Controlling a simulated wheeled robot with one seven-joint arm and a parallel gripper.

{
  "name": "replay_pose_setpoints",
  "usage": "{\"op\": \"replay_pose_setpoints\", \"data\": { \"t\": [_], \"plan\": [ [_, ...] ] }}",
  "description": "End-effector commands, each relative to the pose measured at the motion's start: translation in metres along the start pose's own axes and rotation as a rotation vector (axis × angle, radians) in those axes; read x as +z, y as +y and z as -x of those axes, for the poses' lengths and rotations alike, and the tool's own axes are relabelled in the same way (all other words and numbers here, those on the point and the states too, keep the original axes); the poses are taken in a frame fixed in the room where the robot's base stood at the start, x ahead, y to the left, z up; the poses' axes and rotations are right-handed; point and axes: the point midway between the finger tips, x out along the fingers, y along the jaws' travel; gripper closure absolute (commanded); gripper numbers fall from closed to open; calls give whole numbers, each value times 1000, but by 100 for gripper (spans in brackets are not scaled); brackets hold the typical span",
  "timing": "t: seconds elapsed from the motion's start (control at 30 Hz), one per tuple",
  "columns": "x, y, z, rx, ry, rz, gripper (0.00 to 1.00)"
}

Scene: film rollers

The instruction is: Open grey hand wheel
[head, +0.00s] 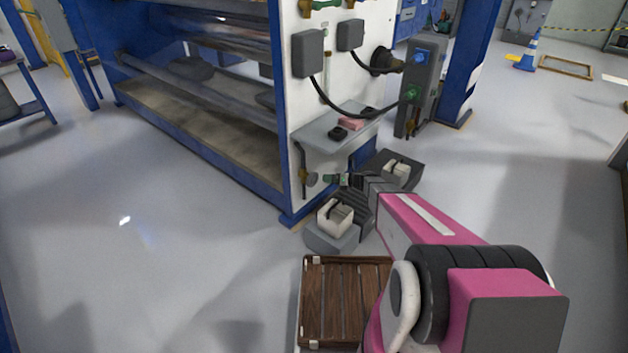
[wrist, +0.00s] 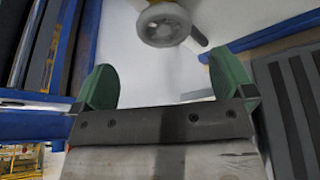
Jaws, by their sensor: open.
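The grey hand wheel (wrist: 163,25) is a round, pale grey wheel with a hub, at the top middle of the wrist view. In the head view the wheel (head: 312,179) is a small grey disc low on the white end panel. My gripper (wrist: 165,78) has two green fingers spread wide with nothing between them. The wheel lies beyond the fingertips, roughly centred between them and apart from them. In the head view my gripper (head: 343,180) is just right of the wheel. The top edge of the wrist view cuts off what is above the wheel.
A grey shelf (head: 335,132) with small items juts from the panel above my gripper. A slatted wooden crate (head: 335,300) stands in front. The floor at left is clear.

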Motion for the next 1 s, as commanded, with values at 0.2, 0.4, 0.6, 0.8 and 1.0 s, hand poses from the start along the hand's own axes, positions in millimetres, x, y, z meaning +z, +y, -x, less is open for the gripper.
{"op": "replay_pose_setpoints", "data": {
  "t": [0.2,0.4,0.6,0.8,1.0],
  "plan": [
    [-3,-5,-1,2,26,-64,0],
    [-4,-5,-29,3,27,-63,0],
    [-5,-6,-65,3,25,-63,0],
    [-5,-5,-92,2,25,-62,0],
    [-6,-4,-103,1,24,-63,0]
  ]
}}
